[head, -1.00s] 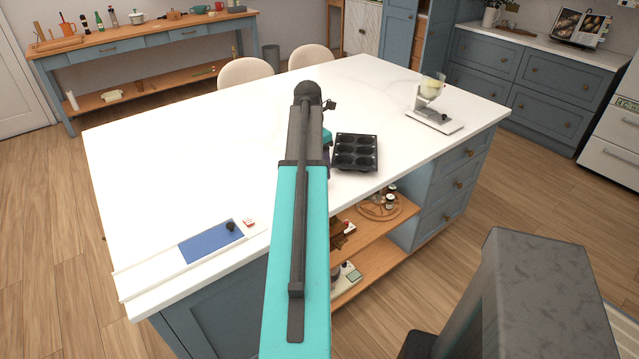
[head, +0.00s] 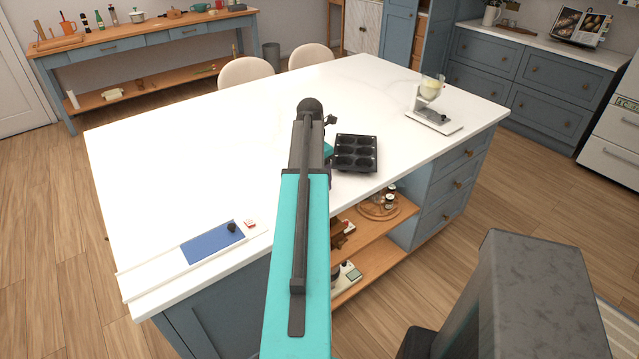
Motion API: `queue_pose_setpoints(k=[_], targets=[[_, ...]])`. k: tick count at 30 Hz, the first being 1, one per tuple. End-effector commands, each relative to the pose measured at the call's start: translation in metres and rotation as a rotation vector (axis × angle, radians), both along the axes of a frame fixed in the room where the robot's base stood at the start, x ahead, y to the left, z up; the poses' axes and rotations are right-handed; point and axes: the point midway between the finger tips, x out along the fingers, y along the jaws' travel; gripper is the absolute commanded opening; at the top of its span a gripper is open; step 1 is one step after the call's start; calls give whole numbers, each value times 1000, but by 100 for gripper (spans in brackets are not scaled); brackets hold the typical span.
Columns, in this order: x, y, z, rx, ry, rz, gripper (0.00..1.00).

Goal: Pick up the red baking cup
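I cannot make out a red baking cup for certain in the head view. A dark muffin tin (head: 355,153) with several wells lies on the white island top (head: 190,150), just right of my arm. Its wells look dark. My arm reaches across the island and covers the part of the top behind it.
A blue panel with a dark knob (head: 231,227) lies on a white board at the island's front left, beside a small red and white item (head: 249,223). A scale with a bowl (head: 432,100) stands at the back right. The island's left part is clear.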

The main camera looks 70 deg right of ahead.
Motion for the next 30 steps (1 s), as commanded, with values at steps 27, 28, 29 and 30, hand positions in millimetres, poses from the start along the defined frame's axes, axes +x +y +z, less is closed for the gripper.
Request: queue_pose_setpoints(k=[27, 28, 29, 30], targets=[[-1, -1, -10, 0, 0, 0, 35], [-1, -1, -10, 0, 0, 0, 30], [-1, -1, -10, 1, 1, 0, 25], [-1, -1, -10, 1, 1, 0, 22]])
